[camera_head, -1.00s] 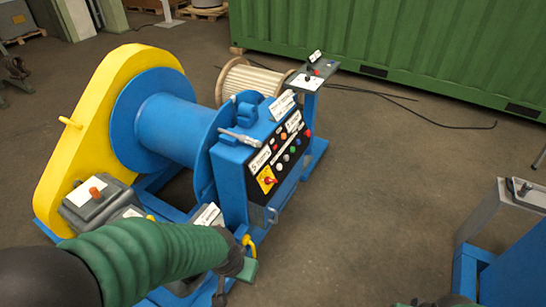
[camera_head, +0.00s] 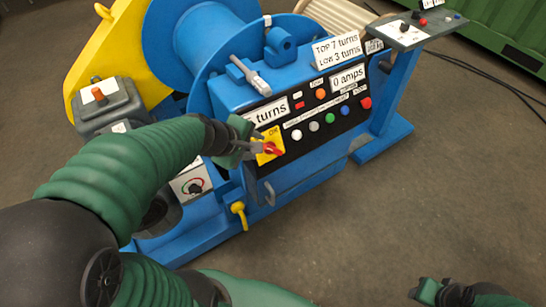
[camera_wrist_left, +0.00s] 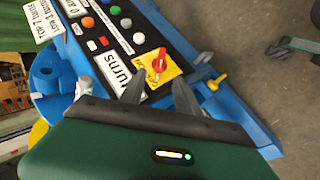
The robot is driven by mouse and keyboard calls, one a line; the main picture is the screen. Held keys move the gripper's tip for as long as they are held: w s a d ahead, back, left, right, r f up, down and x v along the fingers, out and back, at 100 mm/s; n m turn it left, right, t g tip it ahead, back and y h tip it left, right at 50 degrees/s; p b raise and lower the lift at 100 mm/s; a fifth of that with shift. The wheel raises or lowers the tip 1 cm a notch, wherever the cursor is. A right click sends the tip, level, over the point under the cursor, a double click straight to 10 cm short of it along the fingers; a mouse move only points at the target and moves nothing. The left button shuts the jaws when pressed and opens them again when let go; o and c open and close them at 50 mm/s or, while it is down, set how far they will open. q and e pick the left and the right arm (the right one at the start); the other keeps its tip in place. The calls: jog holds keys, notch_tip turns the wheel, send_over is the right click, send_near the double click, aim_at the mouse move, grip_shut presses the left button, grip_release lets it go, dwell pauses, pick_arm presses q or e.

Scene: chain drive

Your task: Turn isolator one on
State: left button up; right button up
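A red rotary isolator switch (camera_head: 274,149) sits on a yellow plate (camera_head: 267,134) at the lower left corner of the black control panel; which isolator number it is cannot be read. In the left wrist view the red knob (camera_wrist_left: 160,61) lies just beyond my finger tips. My left gripper (camera_head: 259,149) is at the switch with its fingers pointing at it. The left wrist view shows those fingers (camera_wrist_left: 157,84) spread apart with nothing between them. My right gripper (camera_head: 432,292) is low at the right, away from the panel, its fingers unclear.
The panel (camera_head: 285,142) carries several coloured buttons and a "0 amps" label (camera_head: 348,80). A dark knob on a white plate (camera_head: 194,187) and a yellow-handled valve (camera_head: 239,212) are below my left arm. A separate control stand (camera_head: 412,32) is behind right. Open floor lies right.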

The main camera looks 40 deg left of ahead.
pick_arm(q)
jog(key=b, duration=0.4)
send_near(270, 150)
jog(key=x, duration=0.5)
jog(key=b+x, duration=0.2)
jog(key=x, duration=0.2)
jog(key=shift+w+d+f, duration=0.1)
jog(key=shift+f, duration=0.1)
jog(key=shift+w+f+b, duration=0.2)
jog(key=shift+w+b, duration=0.1)
jog(key=shift+c, duration=0.5)
grip_shut()
